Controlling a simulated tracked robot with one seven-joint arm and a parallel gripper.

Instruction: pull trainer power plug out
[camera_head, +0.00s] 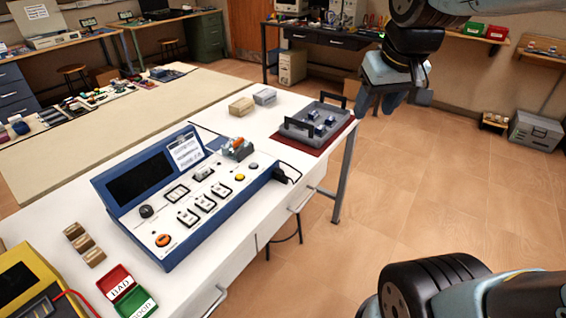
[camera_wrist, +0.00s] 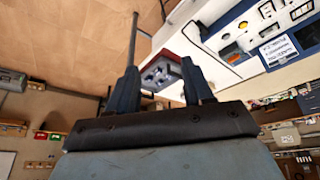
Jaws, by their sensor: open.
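The blue trainer (camera_head: 165,200) stands on the white bench, with a dark screen and several switches and knobs. A black power plug (camera_head: 287,174) sits at its right end, with a short cable curving down beside it. My gripper (camera_head: 383,107) hangs in the air to the right of the bench, beyond the tray and well apart from the plug. In the wrist view my gripper (camera_wrist: 160,78) is open and empty, its two fingers apart. The trainer (camera_wrist: 280,38) shows there at the upper right; I cannot make out the plug in that view.
A grey tray (camera_head: 334,112) with dark handles and small blue parts lies on a red mat at the bench's right end. Red and green bins (camera_head: 117,279) and a yellow device (camera_head: 22,278) are at the front left.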

